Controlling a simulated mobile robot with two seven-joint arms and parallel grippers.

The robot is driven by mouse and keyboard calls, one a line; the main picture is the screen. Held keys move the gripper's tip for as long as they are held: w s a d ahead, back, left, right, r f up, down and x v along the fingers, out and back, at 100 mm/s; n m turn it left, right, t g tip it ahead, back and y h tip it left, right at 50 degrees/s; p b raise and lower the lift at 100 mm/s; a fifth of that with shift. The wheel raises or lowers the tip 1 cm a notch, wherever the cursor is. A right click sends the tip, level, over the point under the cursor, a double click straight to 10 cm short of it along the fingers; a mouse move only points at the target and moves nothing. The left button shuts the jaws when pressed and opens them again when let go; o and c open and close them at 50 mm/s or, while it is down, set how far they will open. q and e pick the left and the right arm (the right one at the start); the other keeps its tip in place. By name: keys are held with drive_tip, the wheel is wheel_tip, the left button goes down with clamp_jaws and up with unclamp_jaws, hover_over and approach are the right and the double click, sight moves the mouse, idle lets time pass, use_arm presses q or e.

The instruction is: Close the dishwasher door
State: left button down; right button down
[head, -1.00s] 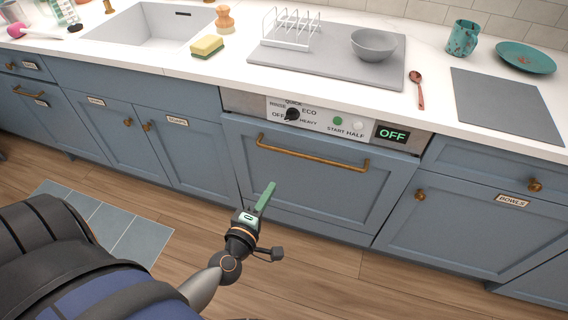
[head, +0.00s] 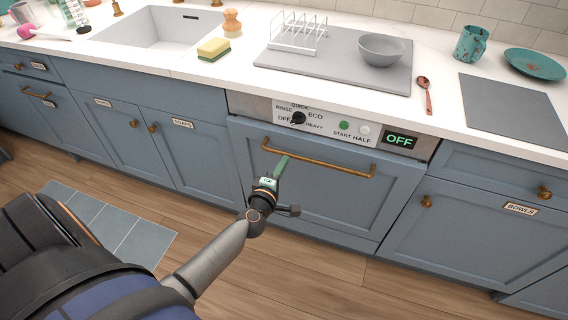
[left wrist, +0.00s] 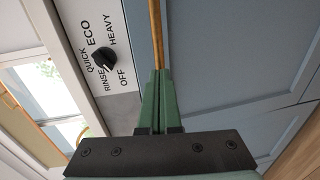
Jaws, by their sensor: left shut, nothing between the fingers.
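The dishwasher door (head: 325,205) is a blue panel with a brass bar handle (head: 325,163), below the grey control panel (head: 365,133). It stands upright or nearly so; whether a small gap remains at its top edge I cannot tell. My left gripper (head: 282,159) has green fingers, shut and empty, in front of the door near the handle's left end. In the left wrist view, the closed fingertips (left wrist: 160,72) point along the handle (left wrist: 156,35) and overlap its end; whether they touch I cannot tell. My right gripper is in neither view.
The control panel's dial (left wrist: 104,58) is close beside the fingers. The white countertop (head: 440,125) above holds a dish rack (head: 298,35), a bowl (head: 381,49) and a spoon (head: 426,95). Closed blue cabinets (head: 465,232) flank the dishwasher. The floor (head: 330,280) in front is clear.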

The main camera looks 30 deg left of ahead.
use_arm(q)
drive_tip(key=shift+w+a, duration=0.1)
drive_tip(key=shift+w, duration=0.35)
